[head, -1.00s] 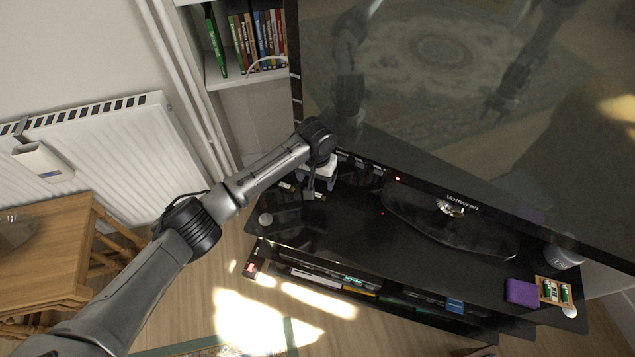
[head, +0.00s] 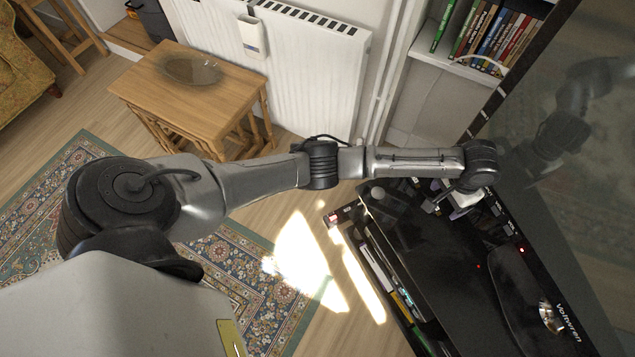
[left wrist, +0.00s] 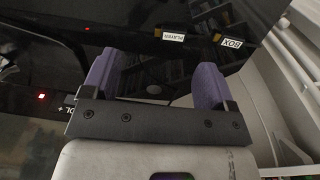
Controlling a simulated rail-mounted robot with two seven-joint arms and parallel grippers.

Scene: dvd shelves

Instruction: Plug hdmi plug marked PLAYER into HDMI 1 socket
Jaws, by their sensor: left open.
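In the left wrist view, a white label reading PLAYER (left wrist: 173,38) shows beyond the gap between my fingers. The dark plug beside it is hard to make out against the glossy black surface. A second label reading BOX (left wrist: 233,43) is to its right. My left gripper (left wrist: 155,78) has two purple fingers spread apart with nothing between them. The HDMI 1 socket cannot be made out. My right gripper is out of view.
The TV foot (head: 520,295) takes up part of the stand top. Sunlit floor lies in front.

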